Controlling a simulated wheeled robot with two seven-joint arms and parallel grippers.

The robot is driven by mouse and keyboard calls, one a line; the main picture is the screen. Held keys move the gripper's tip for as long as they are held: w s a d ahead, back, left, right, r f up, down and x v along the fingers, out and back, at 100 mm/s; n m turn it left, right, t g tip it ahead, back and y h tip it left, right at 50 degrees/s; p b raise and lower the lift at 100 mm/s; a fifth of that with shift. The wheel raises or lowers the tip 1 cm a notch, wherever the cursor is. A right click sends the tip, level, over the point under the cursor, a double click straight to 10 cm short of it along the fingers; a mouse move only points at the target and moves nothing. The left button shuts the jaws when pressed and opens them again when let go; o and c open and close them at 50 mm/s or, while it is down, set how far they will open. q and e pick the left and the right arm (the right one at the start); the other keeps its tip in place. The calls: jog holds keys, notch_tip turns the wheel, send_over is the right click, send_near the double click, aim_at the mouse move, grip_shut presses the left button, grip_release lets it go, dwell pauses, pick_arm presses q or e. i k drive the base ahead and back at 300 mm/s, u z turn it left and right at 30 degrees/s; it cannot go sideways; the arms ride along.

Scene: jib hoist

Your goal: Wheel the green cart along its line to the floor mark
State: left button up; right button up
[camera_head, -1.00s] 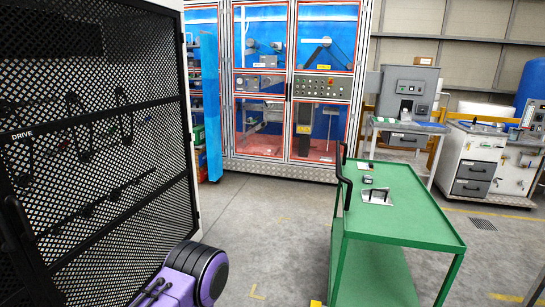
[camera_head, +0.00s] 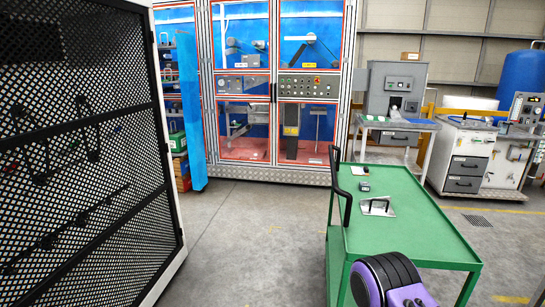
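The green cart (camera_head: 424,226) stands upright at the right, with small items and a metal bracket on its top tray. Its black handle (camera_head: 343,190) rises on the cart's left end. A purple and black link of my own arm shows at the bottom, in front of the cart's near side. Neither gripper shows in the view. A short yellow mark (camera_head: 515,299) is on the floor to the right of the cart. I cannot tell whether it is the floor mark.
A black mesh panel (camera_head: 80,170) with a white frame stands close on the left. A blue-backed glazed cabinet (camera_head: 275,90) stands behind. A grey bench (camera_head: 395,125) and a white drawer unit (camera_head: 462,160) are at the back right. Grey floor is clear between panel and cart.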

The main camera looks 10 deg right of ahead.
aim_at(421, 230)
jog(key=u, duration=0.45)
jog(key=i, duration=2.1)
jog(key=z, duration=1.2)
jog(key=i, duration=0.75)
jog(key=z, duration=0.7)
